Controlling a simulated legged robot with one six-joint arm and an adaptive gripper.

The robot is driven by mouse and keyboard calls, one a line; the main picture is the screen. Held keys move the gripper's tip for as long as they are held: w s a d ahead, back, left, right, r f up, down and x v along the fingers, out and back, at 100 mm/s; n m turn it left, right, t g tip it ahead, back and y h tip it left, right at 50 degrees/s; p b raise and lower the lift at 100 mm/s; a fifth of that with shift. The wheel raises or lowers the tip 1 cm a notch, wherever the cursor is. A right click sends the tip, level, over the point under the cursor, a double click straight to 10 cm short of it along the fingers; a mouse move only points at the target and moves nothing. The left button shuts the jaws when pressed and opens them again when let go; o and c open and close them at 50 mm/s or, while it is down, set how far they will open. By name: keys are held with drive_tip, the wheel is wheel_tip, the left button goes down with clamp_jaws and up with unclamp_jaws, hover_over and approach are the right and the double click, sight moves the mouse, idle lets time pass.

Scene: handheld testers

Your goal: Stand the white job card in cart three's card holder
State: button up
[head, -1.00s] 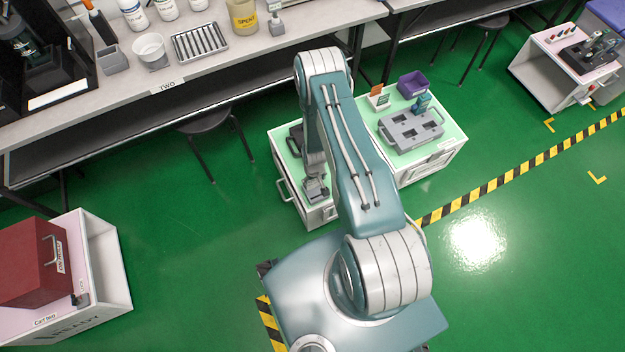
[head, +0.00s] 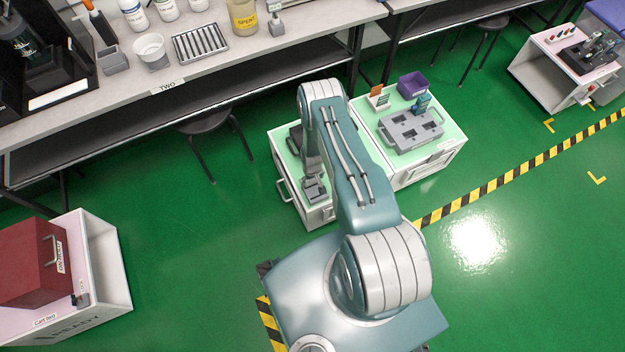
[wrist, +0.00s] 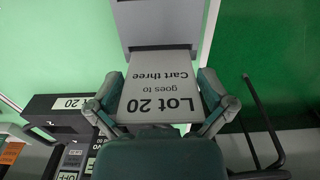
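The white job card (wrist: 160,97) shows in the wrist view, its print reading "Lot 20 goes to Cart three" upside down. My gripper (wrist: 161,88) has a finger against each side edge of the card and is shut on it. In the head view my gripper (head: 314,187) is low at the near left end of the pale green cart top. The card cannot be made out there. A grey panel (wrist: 160,22) lies just beyond the card's far edge in the wrist view; I cannot tell whether it is the card holder or whether they touch.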

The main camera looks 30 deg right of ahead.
drive_tip(key=shift+s+f, duration=0.15)
drive_tip(key=shift+s, duration=0.2)
wheel_tip(320, 180, up, 12)
drive_tip(key=shift+w, duration=0.25)
